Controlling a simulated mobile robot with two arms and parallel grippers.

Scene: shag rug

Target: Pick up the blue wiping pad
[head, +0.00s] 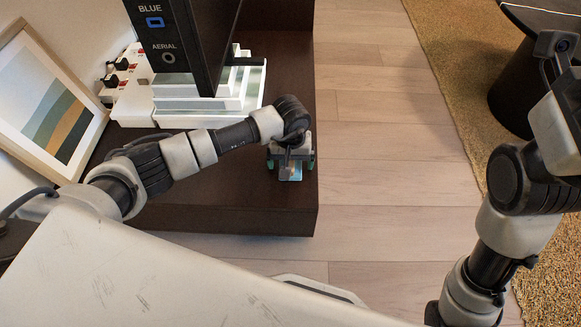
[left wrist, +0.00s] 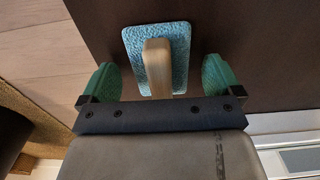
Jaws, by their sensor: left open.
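The blue wiping pad (left wrist: 182,40) is a small textured blue rectangle with a pale wood-coloured handle (left wrist: 158,66) on top. It lies on the dark brown surface, and part of it shows in the head view (head: 290,173) below my left gripper. My left gripper (head: 291,164) is open, with a green finger on each side of the handle in the left wrist view (left wrist: 160,75). Neither finger visibly touches the pad or handle. The height left between fingers and pad is hard to tell. My right arm shows at the right edge, but its gripper fingers are not seen.
The dark low bench (head: 250,215) ends just right of the pad, with wood floor (head: 380,150) beyond. A tall black box (head: 195,45), white stepped pieces (head: 205,100) and a framed picture (head: 50,100) stand behind and left. A round dark table (head: 510,95) is far right.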

